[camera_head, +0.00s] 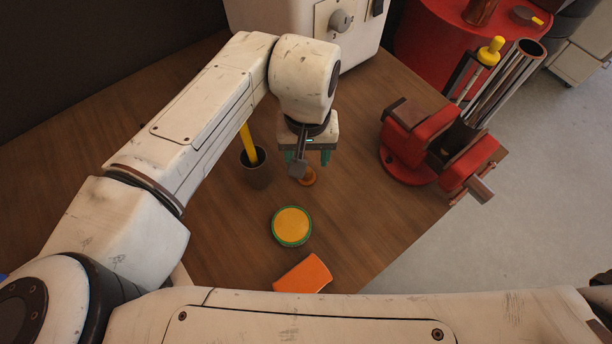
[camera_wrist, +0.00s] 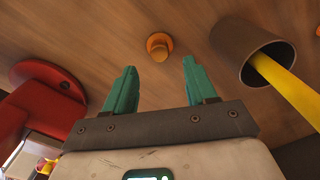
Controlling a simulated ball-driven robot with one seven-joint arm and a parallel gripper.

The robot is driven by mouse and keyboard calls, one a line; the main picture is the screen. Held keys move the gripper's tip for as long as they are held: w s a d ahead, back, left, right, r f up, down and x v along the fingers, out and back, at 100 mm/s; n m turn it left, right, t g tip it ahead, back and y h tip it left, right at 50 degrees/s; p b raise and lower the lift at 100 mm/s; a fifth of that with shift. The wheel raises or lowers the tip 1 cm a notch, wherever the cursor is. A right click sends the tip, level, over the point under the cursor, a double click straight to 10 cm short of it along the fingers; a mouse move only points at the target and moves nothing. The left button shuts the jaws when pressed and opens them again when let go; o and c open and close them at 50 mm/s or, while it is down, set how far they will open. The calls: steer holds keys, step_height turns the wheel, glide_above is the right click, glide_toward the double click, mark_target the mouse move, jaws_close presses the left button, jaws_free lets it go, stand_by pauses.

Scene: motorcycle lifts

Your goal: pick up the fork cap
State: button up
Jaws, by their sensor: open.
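The fork cap is most likely the small orange round piece with a raised stub (camera_wrist: 158,45), lying on the wooden bench. In the head view this orange cap (camera_head: 309,178) shows just below my gripper, partly covered by a grey part of my wrist. My gripper (camera_wrist: 159,65) is open and empty, with two teal fingers spread apart. In the wrist view the cap lies beyond the fingertips, roughly centred between them and not touching either. In the head view my gripper (camera_head: 307,158) hangs over the bench; its exact height above the cap is hard to tell.
A dark cup (camera_head: 262,168) with a yellow rod stands close left of the gripper. A green-rimmed yellow disc (camera_head: 291,226) and an orange block (camera_head: 303,274) lie nearer me. A white machine (camera_head: 300,18) stands behind.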

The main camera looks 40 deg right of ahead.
mark_target(307, 172)
steer(key=shift+s+a+f+b, duration=0.1)
steer(key=shift+s+f+b, duration=0.05)
steer(key=shift+f+b, duration=1.2)
steer(key=shift+s+a+f+b, duration=0.1)
steer(key=shift+f+b, duration=1.2)
steer(key=shift+f, duration=0.05)
jaws_close()
